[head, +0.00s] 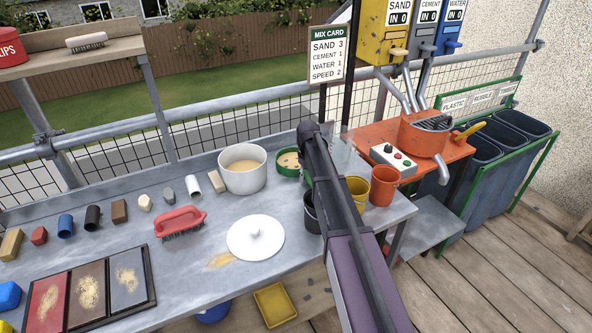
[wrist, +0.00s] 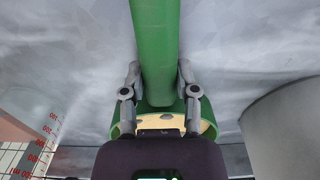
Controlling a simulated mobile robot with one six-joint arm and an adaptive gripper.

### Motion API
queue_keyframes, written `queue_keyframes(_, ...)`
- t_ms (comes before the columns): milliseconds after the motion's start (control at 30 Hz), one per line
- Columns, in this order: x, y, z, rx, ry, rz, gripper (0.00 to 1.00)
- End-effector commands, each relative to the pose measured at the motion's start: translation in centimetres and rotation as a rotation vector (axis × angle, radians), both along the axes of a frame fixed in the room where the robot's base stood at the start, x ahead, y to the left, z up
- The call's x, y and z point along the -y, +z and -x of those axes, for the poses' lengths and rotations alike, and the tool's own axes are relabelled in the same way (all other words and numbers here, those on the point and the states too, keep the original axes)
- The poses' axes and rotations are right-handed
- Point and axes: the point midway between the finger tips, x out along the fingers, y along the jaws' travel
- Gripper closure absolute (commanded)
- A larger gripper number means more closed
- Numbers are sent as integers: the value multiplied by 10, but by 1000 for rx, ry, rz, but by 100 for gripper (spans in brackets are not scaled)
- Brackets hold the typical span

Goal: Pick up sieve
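The sieve (head: 288,163) is a green ring with a pale yellowish mesh and dark spots, at the back of the grey bench, right of the white pot. My arm hides part of it in the head view. In the wrist view its thick green handle (wrist: 154,35) runs down between my fingers, and part of its ring (wrist: 207,122) shows behind the gripper body. My gripper (wrist: 159,75) has one finger against each side of the handle, with almost no gap, so it looks shut on it. The fingers are hidden in the head view.
The white pot (head: 243,180) stands close left of the sieve. A clear jug with red marks (wrist: 42,140) is at the wrist view's left. Yellow (head: 357,188) and orange (head: 384,186) buckets stand right of my arm. A white lid (head: 255,240) lies in front.

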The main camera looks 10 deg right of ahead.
Motion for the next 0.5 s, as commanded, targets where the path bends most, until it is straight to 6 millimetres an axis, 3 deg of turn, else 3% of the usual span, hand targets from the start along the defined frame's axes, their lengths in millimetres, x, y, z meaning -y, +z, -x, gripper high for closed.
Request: queue_keyframes(500,-1,2,0,0,1,0,100)
